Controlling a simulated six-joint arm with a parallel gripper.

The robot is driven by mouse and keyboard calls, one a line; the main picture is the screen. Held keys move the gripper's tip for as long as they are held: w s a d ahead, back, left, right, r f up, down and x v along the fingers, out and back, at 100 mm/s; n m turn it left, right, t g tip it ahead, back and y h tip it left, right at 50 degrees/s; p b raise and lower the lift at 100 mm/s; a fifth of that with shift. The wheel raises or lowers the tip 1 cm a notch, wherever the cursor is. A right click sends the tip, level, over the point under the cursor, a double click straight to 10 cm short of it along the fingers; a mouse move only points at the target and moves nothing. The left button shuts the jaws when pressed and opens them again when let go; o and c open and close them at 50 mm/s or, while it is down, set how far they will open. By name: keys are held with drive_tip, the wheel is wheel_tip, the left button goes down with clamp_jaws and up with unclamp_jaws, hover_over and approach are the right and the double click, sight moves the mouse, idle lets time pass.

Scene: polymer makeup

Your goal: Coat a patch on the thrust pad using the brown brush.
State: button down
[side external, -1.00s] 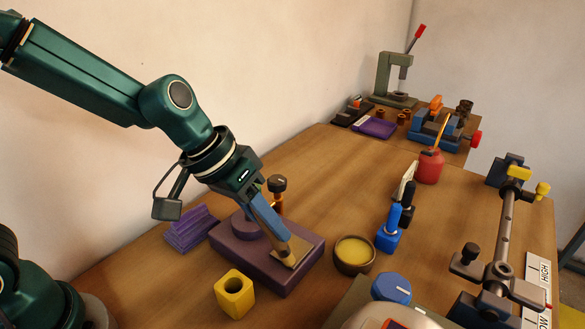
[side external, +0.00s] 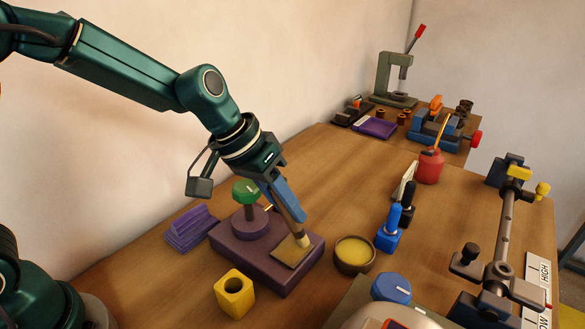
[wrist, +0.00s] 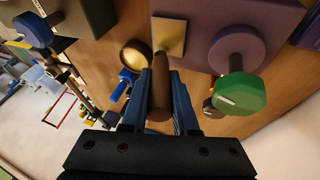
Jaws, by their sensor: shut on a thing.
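The brown brush (side external: 293,209) is held tilted in my gripper (side external: 286,203), whose blue fingers are shut on its handle. The brush handle fills the gap between the fingers in the wrist view (wrist: 160,85). The thrust pad (side external: 287,256) is a flat tan plate on a purple block (side external: 262,277). The brush's pale bristles are at the pad's far part; I cannot tell whether they touch or hover just above. In the wrist view the pad (wrist: 170,32) lies just beyond the brush. No distinct coated patch can be made out.
A bowl with yellow contents (side external: 354,255) stands right of the block. A green knob (side external: 245,191) rises from the block's left part, close to my gripper.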

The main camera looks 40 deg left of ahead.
drive_tip(key=shift+s+d, duration=0.15)
drive_tip(key=shift+s, duration=1.25)
drive_tip(key=shift+s+d, duration=0.15)
drive_tip(key=shift+s, duration=1.2)
drive_tip(key=shift+a+f, duration=0.15)
drive_tip(key=shift+a, duration=0.1)
drive_tip(key=shift+w+a, duration=0.4)
drive_tip(key=shift+w, duration=0.55)
drive_tip(key=shift+w+a, duration=0.1)
drive_tip(key=shift+w, duration=2.8)
drive_tip(key=shift+s+d, duration=0.15)
drive_tip(key=shift+s, duration=1.75)
drive_tip(key=shift+s+d, duration=0.1)
drive_tip(key=shift+s, duration=1.75)
drive_tip(key=shift+s+r, duration=0.1)
drive_tip(key=shift+r, duration=0.1)
wheel_tip(320, 180, up, 8)
drive_tip(key=shift+a, duration=0.35)
drive_tip(key=shift+s, duration=0.1)
